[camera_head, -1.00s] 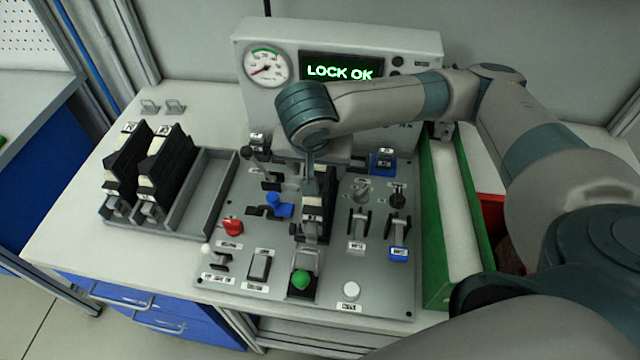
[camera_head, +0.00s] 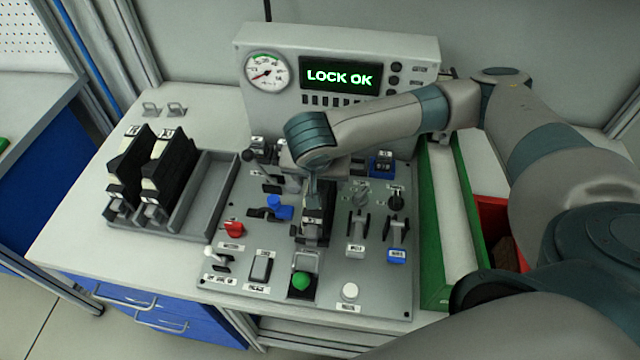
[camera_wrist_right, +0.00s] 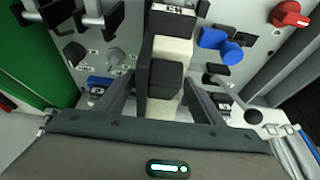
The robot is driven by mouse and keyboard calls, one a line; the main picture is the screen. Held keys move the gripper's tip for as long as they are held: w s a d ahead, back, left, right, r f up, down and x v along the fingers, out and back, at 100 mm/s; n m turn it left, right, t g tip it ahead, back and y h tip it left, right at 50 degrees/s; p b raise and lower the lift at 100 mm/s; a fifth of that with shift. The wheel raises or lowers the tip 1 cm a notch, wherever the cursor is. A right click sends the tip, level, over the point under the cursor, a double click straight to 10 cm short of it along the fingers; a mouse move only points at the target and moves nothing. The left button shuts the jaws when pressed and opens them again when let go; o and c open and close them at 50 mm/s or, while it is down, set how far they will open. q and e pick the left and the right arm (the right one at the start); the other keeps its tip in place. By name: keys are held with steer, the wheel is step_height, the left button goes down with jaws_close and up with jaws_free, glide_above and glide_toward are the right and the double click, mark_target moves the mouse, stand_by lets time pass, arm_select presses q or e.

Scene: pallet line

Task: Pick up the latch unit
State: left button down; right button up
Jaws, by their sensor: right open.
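The black and cream latch unit (camera_head: 311,224) stands in the middle of the grey control panel (camera_head: 215,284), just behind the green button. My right gripper (camera_head: 314,196) reaches down over it from above. In the right wrist view the latch unit (camera_wrist_right: 170,48) lies between the two fingers of my right gripper (camera_wrist_right: 160,88). The fingers are open, one on each side of it, and I cannot tell whether either touches it. The gripper and wrist hide the unit's rear part in the head view. My left gripper is not in view.
Two similar black units (camera_head: 166,165) stand in a grey rack (camera_head: 208,190) with a free slot. Levers, a red knob (camera_head: 234,230), a blue knob (camera_head: 279,207) and a green button (camera_head: 300,281) surround the unit.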

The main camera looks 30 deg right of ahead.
steer(key=shift+w+d+f, duration=0.15)
steer(key=shift+w+f, duration=0.05)
steer(key=shift+f, duration=0.45)
steer(key=c, duration=1.4)
steer(key=shift+r, duration=0.1)
step_height(320, 180, up, 10)
steer(key=shift+f+b, duration=0.1)
steer(key=shift+b, duration=0.9)
